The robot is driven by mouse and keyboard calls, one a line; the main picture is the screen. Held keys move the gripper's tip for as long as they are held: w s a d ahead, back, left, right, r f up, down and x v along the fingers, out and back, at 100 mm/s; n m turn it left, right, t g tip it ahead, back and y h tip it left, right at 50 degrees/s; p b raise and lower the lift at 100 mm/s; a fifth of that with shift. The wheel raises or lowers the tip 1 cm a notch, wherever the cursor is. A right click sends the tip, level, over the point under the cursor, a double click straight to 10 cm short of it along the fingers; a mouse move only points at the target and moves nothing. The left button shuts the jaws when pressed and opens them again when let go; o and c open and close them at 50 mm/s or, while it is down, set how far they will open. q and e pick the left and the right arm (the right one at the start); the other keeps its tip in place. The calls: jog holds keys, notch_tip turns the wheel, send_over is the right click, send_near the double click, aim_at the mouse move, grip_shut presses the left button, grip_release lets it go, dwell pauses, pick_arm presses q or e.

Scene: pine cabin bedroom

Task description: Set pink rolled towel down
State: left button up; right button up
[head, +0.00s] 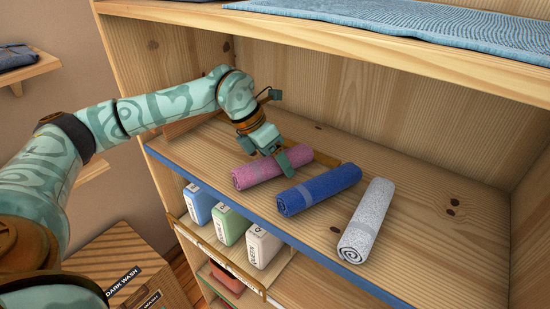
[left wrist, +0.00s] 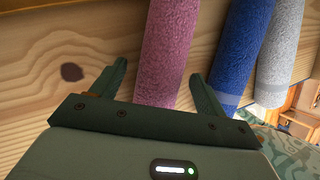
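The pink rolled towel (head: 258,173) lies on the wooden shelf board (head: 420,235), left of the blue rolled towel (head: 318,189). My left gripper (head: 272,158) is over the pink towel from above and behind, hiding part of its middle. In the left wrist view, the pink towel (left wrist: 167,50) runs between the two spread fingers of the left gripper (left wrist: 160,78). Some space shows between each finger and the towel, so the gripper looks open. My right gripper is in neither view.
A white rolled towel (head: 366,220) lies right of the blue one. An upper shelf with a folded blue cloth (head: 400,25) overhangs the board. Below the front edge stand several cartons (head: 230,223). Bare board is free at the right.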

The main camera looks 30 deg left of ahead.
pick_arm(q)
jog(key=v, duration=0.7)
jog(key=shift+r+b, duration=0.35)
jog(key=shift+s+f, duration=0.1)
jog(key=shift+s, duration=0.05)
